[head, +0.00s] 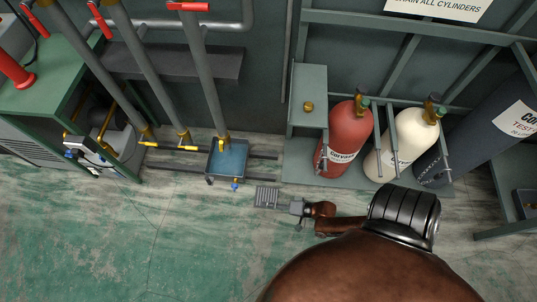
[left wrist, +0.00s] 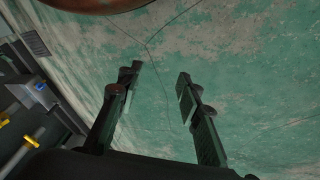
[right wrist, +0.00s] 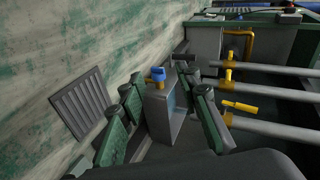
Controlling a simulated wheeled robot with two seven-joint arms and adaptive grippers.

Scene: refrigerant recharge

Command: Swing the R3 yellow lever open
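Several yellow levers sit at the lower ends of three grey pipes in the head view; one yellow lever (head: 188,148) is at the middle pipe. In the right wrist view a yellow lever (right wrist: 240,106) sticks out along a pipe, with another yellow fitting (right wrist: 228,76) beyond it. No R3 label is readable, so I cannot tell which lever is R3. My right gripper (head: 297,208) is right of the levers and apart from them; in the right wrist view (right wrist: 160,90) its fingers are spread and empty. My left gripper (left wrist: 158,80) is open and empty above bare floor.
A grey box with a blue inside (head: 229,160) and a blue-knobbed valve (right wrist: 155,74) stands near the pipes. A floor grate (head: 267,196) lies beside it. A red cylinder (head: 347,138) and a cream cylinder (head: 411,135) stand at right. The green floor at left is clear.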

